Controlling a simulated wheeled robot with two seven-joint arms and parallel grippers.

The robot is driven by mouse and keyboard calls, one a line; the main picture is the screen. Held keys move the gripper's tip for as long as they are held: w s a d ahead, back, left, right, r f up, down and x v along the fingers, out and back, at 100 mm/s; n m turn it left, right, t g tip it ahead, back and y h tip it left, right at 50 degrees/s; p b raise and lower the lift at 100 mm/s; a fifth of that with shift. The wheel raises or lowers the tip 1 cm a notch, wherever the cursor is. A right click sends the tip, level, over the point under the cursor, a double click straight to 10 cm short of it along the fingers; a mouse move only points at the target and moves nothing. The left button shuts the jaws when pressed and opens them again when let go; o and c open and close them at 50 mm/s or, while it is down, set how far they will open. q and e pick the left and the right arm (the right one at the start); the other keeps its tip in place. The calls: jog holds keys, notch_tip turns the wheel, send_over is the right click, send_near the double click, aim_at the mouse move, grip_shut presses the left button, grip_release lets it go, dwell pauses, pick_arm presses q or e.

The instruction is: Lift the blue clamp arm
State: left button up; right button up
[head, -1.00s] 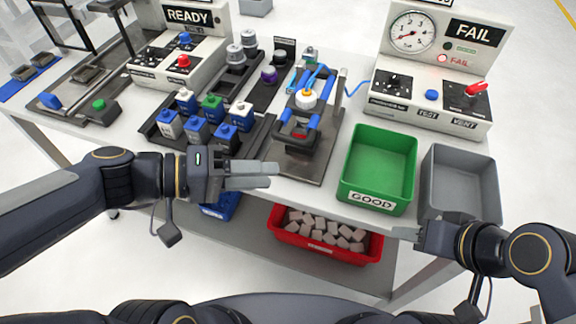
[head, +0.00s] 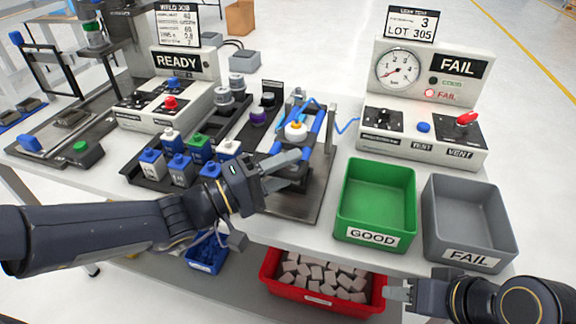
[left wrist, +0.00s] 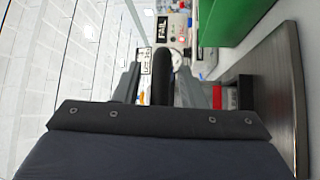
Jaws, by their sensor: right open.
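The blue clamp arm (head: 317,124) is on the test fixture (head: 325,150), a metal plate in the middle of the table. A white and orange part (head: 296,131) sits between its blue bars. My left gripper (head: 290,169) is at the front of the fixture and hides the front end of the clamp arm. In the left wrist view its fingers (left wrist: 160,88) are apart, with a black rounded bar (left wrist: 162,72), perhaps the clamp arm's grip, between them. Gaps show on both sides of the bar. My right gripper (head: 398,293) is open and empty, low in front of the table.
A green GOOD bin (head: 373,237) and a grey FAIL bin (head: 470,258) stand right of the fixture. A rack of capped blocks (head: 150,182) is to the left. The leak tester (head: 455,68) reads FAIL behind. A red bin (head: 268,277) of blocks is below.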

pick_arm(q)
jog(key=shift+d, duration=0.2)
jog(key=shift+c, duration=0.5)
jog(key=shift+w, duration=0.1)
grip_shut()
jog(key=shift+r, duration=0.15)
